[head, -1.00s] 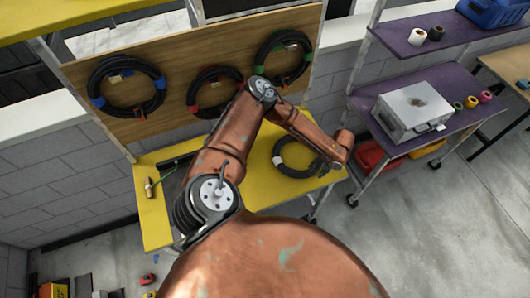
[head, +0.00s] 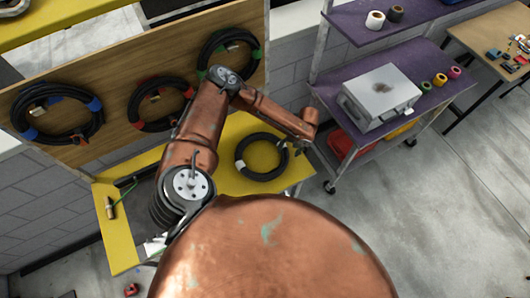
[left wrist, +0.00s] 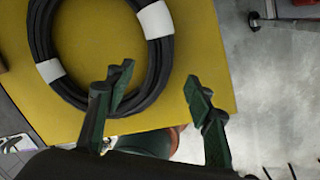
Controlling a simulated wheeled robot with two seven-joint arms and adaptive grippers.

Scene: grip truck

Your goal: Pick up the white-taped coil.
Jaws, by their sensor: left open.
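The white-taped coil (head: 262,177) is a black ring of cable lying flat on the yellow table (head: 225,185), near its right end. It also shows in the left wrist view (left wrist: 166,58), with two white tape bands. My left gripper (head: 290,148) is at the coil's right side. In the left wrist view my left gripper (left wrist: 158,78) is open and empty. One finger overlaps the coil's lower right rim there, and the other is right of the coil over bare table. The height between fingers and coil is hard to judge. My right gripper is not in view.
Three other black coils hang on the wooden board (head: 105,95), with blue, red (head: 160,103) and green (head: 230,45) ties. A purple cart (head: 345,92) holding a metal case (head: 380,97) stands to the right. The floor at the right front is clear.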

